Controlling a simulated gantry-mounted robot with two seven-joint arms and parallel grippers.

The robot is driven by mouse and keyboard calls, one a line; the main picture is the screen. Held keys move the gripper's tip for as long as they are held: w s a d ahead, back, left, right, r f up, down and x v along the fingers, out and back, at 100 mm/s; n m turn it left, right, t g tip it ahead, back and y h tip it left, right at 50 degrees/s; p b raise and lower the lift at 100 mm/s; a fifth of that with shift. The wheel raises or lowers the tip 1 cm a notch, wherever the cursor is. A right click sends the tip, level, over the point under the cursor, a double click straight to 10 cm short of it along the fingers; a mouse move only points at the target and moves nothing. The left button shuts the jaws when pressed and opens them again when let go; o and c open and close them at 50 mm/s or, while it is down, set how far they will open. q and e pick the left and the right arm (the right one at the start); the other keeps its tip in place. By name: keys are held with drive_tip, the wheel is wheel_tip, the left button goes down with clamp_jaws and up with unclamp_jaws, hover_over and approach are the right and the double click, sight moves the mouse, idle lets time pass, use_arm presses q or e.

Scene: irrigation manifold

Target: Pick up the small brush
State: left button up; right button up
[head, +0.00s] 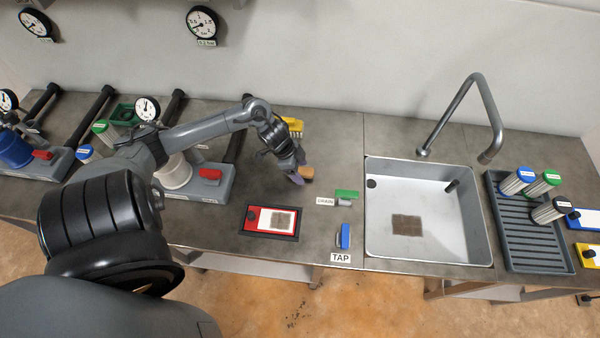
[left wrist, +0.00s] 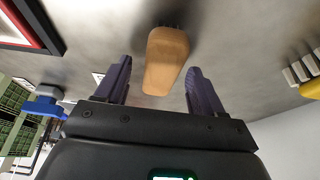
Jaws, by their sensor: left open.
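The small brush has a tan wooden back. In the left wrist view the brush (left wrist: 166,58) lies on the grey counter, with dark bristles just showing at its far end. My left gripper (left wrist: 161,82) is open, with one finger on each side of the near part of the brush. In the head view the brush (head: 306,173) shows beside my left gripper (head: 298,175), partly hidden by the fingers. I cannot tell whether the fingers touch it. My right gripper is not in view.
A red tray (head: 246,219) lies in front of the gripper. A yellow object (head: 293,126) stands behind it. The DRAIN label (head: 325,201) and a green-topped block (head: 346,194) are to the right, before the sink (head: 440,172). A manifold with a gauge (head: 147,108) stands left.

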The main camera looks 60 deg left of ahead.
use_arm(q)
drive_tip(key=c, duration=1.1)
drive_tip(key=shift+r, duration=0.15)
drive_tip(key=shift+c, duration=0.2)
wheel_tip(320, 180, up, 18)
drive_tip(key=p, duration=0.4)
